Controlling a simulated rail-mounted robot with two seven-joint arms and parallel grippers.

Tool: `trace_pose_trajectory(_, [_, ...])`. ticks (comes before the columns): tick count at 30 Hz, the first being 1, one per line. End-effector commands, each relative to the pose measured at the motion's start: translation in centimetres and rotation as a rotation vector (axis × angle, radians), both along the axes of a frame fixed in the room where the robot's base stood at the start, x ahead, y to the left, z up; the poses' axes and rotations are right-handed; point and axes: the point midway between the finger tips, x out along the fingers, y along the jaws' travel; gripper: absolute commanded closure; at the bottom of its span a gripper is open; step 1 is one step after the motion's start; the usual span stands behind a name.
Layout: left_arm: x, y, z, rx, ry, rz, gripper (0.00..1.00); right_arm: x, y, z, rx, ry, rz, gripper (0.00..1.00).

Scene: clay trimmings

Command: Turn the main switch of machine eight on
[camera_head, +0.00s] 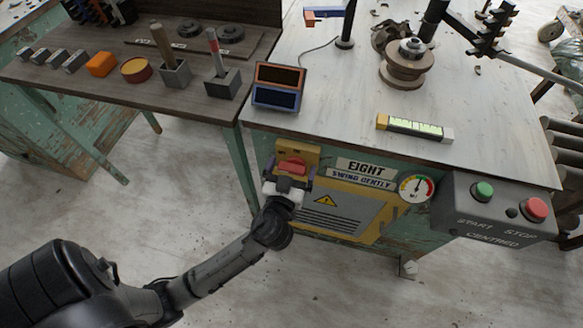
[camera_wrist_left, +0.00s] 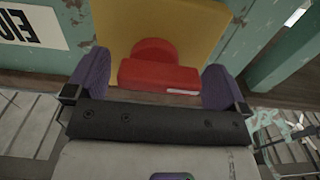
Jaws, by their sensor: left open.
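The main switch is a red rotary handle (camera_head: 292,165) on a yellow plate (camera_head: 311,154), on the front of the bench labelled EIGHT (camera_head: 366,167). Its bar lies roughly crosswise in the head view. In the left wrist view the red handle (camera_wrist_left: 160,75) shows a small white mark at its right end, in front of the yellow plate (camera_wrist_left: 200,30). My left gripper (camera_head: 289,172) is at the switch and open. Its purple fingers (camera_wrist_left: 155,68) stand on either side of the handle; whether they touch it I cannot tell. My right gripper is not in view.
Right of the switch are a yellow vented panel (camera_head: 340,212), a gauge (camera_head: 415,188) and a grey control box (camera_head: 490,212) with green and red buttons. A dark side table (camera_head: 130,85) with blocks and tools stands left. The floor in front is clear.

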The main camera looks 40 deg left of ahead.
Motion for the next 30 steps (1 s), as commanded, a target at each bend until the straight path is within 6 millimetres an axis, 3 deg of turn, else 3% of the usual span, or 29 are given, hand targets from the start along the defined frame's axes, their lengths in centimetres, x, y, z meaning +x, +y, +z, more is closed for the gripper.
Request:
trace_pose_trajectory(8, [0.05,0.04,0.01,0.000,0.000,0.000,0.01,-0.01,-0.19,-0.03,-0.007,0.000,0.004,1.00])
trace_pose_trajectory(22, [0.04,0.02,0.00,0.000,0.000,0.000,0.46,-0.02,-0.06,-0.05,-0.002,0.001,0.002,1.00])
trace_pose_trajectory(30, [0.02,0.00,0.13,0.027,0.016,0.001,0.47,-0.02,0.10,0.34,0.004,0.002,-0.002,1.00])
